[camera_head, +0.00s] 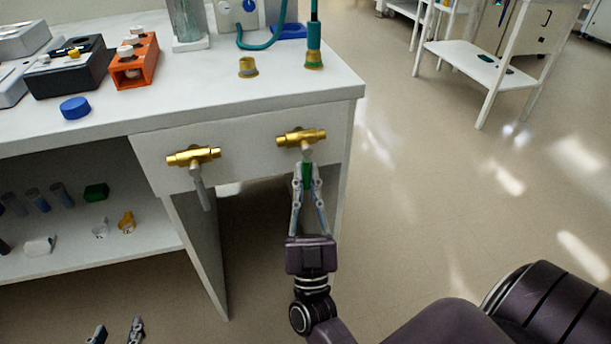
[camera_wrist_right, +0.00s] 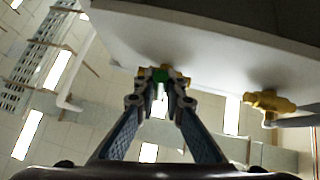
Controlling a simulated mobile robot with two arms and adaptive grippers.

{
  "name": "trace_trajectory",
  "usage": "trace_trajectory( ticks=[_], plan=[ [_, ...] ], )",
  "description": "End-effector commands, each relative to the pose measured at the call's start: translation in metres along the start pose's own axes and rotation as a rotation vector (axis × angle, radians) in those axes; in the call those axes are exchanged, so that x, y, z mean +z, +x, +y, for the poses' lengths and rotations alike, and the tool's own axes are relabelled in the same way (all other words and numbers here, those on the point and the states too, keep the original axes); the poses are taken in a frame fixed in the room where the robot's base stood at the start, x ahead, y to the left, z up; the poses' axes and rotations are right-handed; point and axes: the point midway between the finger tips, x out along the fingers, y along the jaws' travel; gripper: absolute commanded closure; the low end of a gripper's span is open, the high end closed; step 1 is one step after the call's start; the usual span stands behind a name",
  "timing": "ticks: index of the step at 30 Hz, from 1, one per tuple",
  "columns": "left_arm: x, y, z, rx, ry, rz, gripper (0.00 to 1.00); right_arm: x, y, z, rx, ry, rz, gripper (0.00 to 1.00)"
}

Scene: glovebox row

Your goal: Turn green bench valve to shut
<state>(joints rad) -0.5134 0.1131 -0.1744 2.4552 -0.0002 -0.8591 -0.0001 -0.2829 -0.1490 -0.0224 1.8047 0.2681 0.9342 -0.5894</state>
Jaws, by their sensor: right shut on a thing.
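The green bench valve is a brass body (camera_head: 301,137) on the white front panel, at the right in the head view. Its green handle (camera_head: 307,174) hangs down from the body. My right gripper (camera_head: 307,177) is shut on the green handle from below. In the right wrist view the green handle (camera_wrist_right: 159,88) shows between the fingertips of my right gripper (camera_wrist_right: 160,80). My left gripper (camera_head: 116,334) shows only its fingertips at the bottom left of the head view. They are apart, with nothing between them, away from the valve.
A second brass valve (camera_head: 194,156) with a grey handle sits left on the same panel. The benchtop (camera_head: 200,100) carries an orange rack (camera_head: 134,62), a blue cap (camera_head: 75,107) and a teal hose fitting (camera_head: 313,50).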

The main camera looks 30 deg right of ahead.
Motion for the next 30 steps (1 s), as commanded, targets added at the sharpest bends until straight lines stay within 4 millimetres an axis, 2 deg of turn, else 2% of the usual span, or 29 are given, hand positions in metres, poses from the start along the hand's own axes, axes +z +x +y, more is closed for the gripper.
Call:
trace_trajectory(
  ticks=[8,9,13,30],
  plan=[
    [-0.0001,-0.0002,-0.0009,-0.002,0.0,0.0,0.6,0.0011,-0.0005,-0.001,-0.001,0.005,-0.005,1.0],
    [-0.0002,-0.0002,-0.001,-0.002,0.0,0.001,0.6,0.001,-0.0005,-0.001,-0.001,0.005,-0.004,0.86],
    [-0.0004,-0.0002,-0.0011,-0.002,0.0,0.001,0.6,0.0007,-0.0004,-0.0008,-0.001,0.004,-0.003,0.72],
    [0.0,0.0004,-0.0014,-0.002,0.002,0.004,0.6,0.0002,-0.0007,-0.001,-0.031,-0.028,0.009,0.72]
  ],
)
